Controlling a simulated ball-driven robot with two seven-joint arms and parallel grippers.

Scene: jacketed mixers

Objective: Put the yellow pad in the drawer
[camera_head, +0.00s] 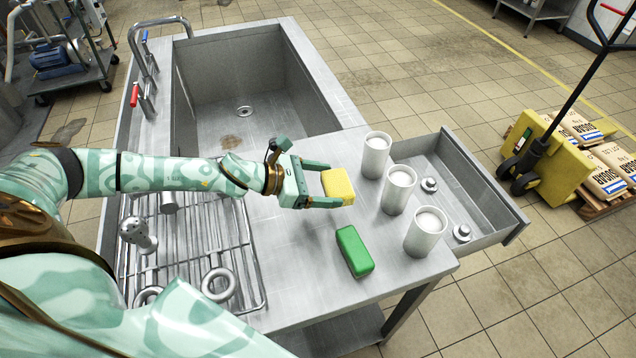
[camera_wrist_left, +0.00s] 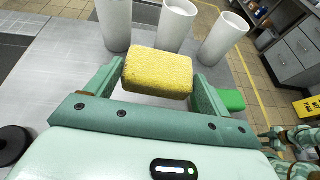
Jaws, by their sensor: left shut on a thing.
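The yellow pad (camera_head: 338,185) is between the fingers of my left gripper (camera_head: 322,186), over the steel counter. It also shows in the left wrist view (camera_wrist_left: 158,73), with a finger against each end. The left gripper is shut on it. The drawer (camera_head: 480,190) is pulled open on the right side of the counter, with small round metal pieces inside, and stands beyond a row of white cups.
White cups (camera_head: 398,190) stand along the counter edge between the pad and the drawer. A green pad (camera_head: 354,251) lies nearer on the counter (camera_head: 300,270). A deep sink (camera_head: 240,85) is behind, and a wire rack (camera_head: 190,250) with metal parts is at left.

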